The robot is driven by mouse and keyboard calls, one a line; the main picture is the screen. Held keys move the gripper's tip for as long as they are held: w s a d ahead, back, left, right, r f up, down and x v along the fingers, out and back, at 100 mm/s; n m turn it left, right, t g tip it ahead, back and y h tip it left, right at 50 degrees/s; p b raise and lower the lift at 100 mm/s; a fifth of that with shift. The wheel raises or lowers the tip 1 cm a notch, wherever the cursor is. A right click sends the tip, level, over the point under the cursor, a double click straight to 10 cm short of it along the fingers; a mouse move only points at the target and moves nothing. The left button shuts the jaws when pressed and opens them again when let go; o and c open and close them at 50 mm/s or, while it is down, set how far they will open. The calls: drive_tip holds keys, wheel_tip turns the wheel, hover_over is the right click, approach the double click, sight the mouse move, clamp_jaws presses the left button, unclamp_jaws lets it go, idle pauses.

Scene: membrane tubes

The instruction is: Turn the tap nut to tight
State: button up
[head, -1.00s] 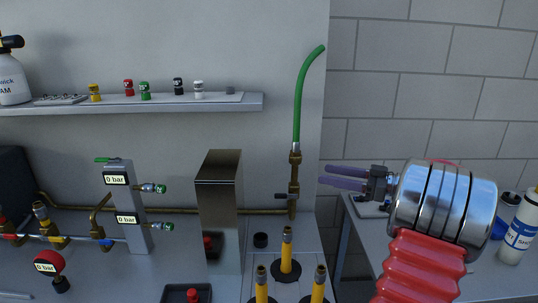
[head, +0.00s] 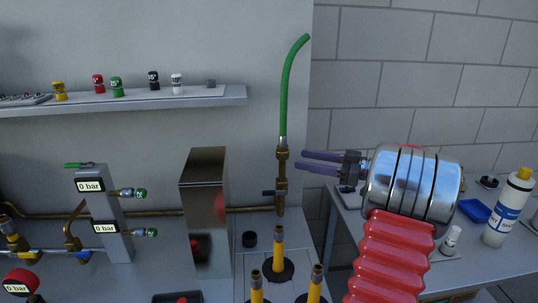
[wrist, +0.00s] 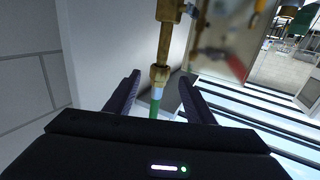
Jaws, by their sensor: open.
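The brass tap (head: 281,180) stands upright near the wall's right edge, with a dark lever on its left side. The tap nut (head: 282,154) is the brass fitting at its top, below the green hose (head: 292,85), which curves up and right. My gripper (head: 299,161) is open and empty, just right of the nut, its two purple fingers pointing left at it. In the wrist view the nut (wrist: 160,76) shows upside down, between and slightly beyond the fingertips (wrist: 163,82). No contact shows.
A steel box (head: 203,215) stands left of the tap. A shelf (head: 130,102) with small coloured fittings is on the wall. A side table (head: 480,245) with bottles is at the right.

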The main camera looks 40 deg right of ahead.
sight(283, 154)
drive_tip(key=x, duration=1.2)
drive_tip(key=shift+c, duration=0.5)
drive_tip(key=c, duration=0.9)
